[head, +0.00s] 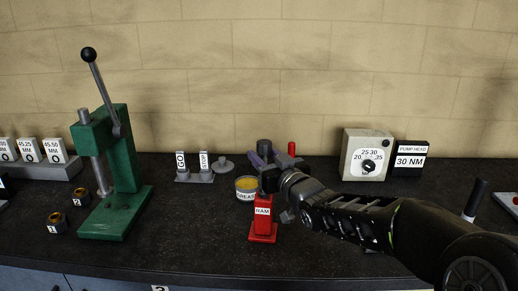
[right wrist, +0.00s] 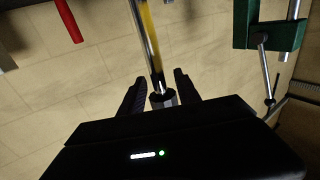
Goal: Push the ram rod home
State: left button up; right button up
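The red stand (head: 263,228) with a RAM label stands upright on the dark bench in the middle of the head view. My right gripper (head: 267,165) is above it, and the arm comes in from the right. A dark round top (head: 264,146) rises between its fingers. In the right wrist view the ram rod (right wrist: 148,42), chrome with a yellow strip, runs to a dark collar (right wrist: 163,98). The right gripper's fingers (right wrist: 160,84) stand on either side and look parted; firm contact is not visible. The rod's lower end is hidden. My left gripper is not seen.
A red upright handle (head: 291,148) stands close to the right gripper. A grease tin (head: 246,189) is just left of the stand. The green press (head: 112,170) stands further left. A dial box (head: 367,155) and a 30 NM sign (head: 410,160) are at the back right.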

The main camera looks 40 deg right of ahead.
jog(key=shift+w+d+p, duration=0.15)
jog(key=shift+w, duration=0.6)
jog(key=shift+w+d+p, duration=0.1)
jog(key=shift+w+p, duration=0.05)
jog(key=shift+w, duration=0.55)
jog(key=shift+c, duration=0.5)
jog(key=c, duration=0.7)
grip_shut()
jog(key=shift+r, duration=0.2)
